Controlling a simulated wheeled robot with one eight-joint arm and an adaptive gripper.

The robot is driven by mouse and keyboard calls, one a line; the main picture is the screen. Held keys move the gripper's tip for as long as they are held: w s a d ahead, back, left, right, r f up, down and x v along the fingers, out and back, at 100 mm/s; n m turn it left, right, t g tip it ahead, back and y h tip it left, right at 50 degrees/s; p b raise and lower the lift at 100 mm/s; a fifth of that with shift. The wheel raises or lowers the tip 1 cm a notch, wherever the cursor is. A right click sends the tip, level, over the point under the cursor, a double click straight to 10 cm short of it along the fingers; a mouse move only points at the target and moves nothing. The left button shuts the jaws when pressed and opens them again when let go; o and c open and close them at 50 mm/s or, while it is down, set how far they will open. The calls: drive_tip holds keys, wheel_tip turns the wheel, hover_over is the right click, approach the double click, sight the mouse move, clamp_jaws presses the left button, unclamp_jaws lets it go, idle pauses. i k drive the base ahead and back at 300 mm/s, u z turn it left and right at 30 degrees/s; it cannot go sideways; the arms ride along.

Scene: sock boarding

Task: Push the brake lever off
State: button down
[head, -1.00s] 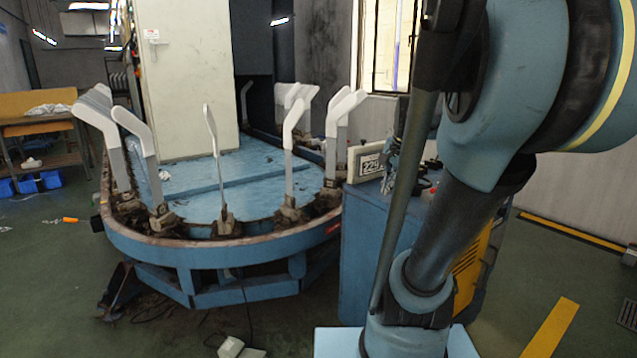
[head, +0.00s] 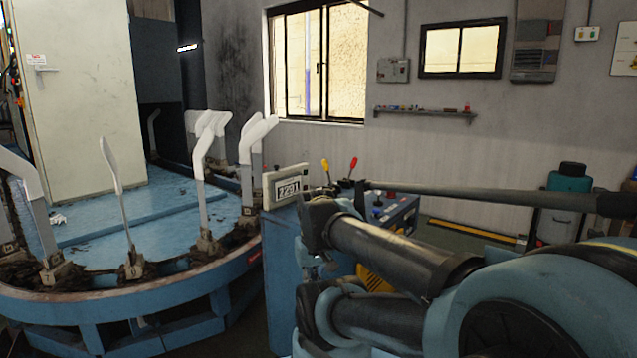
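Two short levers stand on top of the blue machine cabinet (head: 283,255). One lever has a yellow knob (head: 325,165) and the other, just right of it, has a red knob (head: 353,163). I cannot tell which one is the brake lever. Both knobs stick up clear, but their bases are partly hidden by my arm. My arm reaches in from the lower right, and a long dark rod on it ends close to the levers. I cannot make out my gripper's fingers in this view.
A small counter display (head: 288,187) sits left of the levers. A round blue table (head: 105,295) with several white upright sock forms (head: 203,145) fills the left. A shelf (head: 425,113) and window (head: 318,65) are on the back wall. Green equipment (head: 568,183) stands at right.

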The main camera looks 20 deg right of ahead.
sight(353, 163)
drive_tip(key=k, duration=0.5)
drive_tip(key=z, duration=0.95)
drive_tip(key=i, duration=0.35)
drive_tip(key=u, duration=0.35)
